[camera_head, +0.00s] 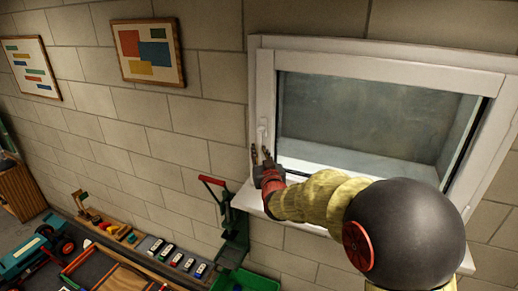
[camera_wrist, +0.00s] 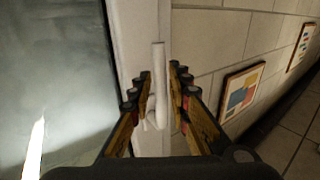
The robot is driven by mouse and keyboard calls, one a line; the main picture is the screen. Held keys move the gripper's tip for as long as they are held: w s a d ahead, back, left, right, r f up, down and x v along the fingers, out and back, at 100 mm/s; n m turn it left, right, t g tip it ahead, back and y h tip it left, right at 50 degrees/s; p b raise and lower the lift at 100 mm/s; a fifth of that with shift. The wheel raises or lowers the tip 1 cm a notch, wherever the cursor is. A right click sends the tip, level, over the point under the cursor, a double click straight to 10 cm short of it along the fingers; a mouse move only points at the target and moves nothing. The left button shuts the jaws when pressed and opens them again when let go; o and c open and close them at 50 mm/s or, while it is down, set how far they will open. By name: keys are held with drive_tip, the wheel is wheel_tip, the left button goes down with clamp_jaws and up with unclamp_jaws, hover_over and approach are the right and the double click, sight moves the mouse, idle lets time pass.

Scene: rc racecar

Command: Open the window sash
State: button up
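The white-framed window sash (camera_head: 388,66) sits in its frame at the right of the head view and looks closed. Its glass also fills the left of the wrist view (camera_wrist: 50,70). A white lever handle (camera_head: 262,133) is on the sash's left upright. The handle (camera_wrist: 158,75) stands between my fingers in the wrist view, which seems upside down against the head view. My gripper (camera_head: 264,160) is open at the handle's lower end. My gripper's fingers (camera_wrist: 160,77) lie on either side of it, with a gap at the right; contact on the left is unclear.
The sill (camera_head: 247,197) runs under the window, partly hidden by my arm. A green press with a red lever (camera_head: 232,232) stands below left. A bench with toy cars (camera_head: 165,250) lies lower left. Two pictures (camera_head: 147,52) hang on the block wall.

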drive_tip(key=shift+w+a, duration=0.15)
drive_tip(key=shift+w, duration=0.55)
drive_tip(key=shift+c, duration=1.2)
clamp_jaws()
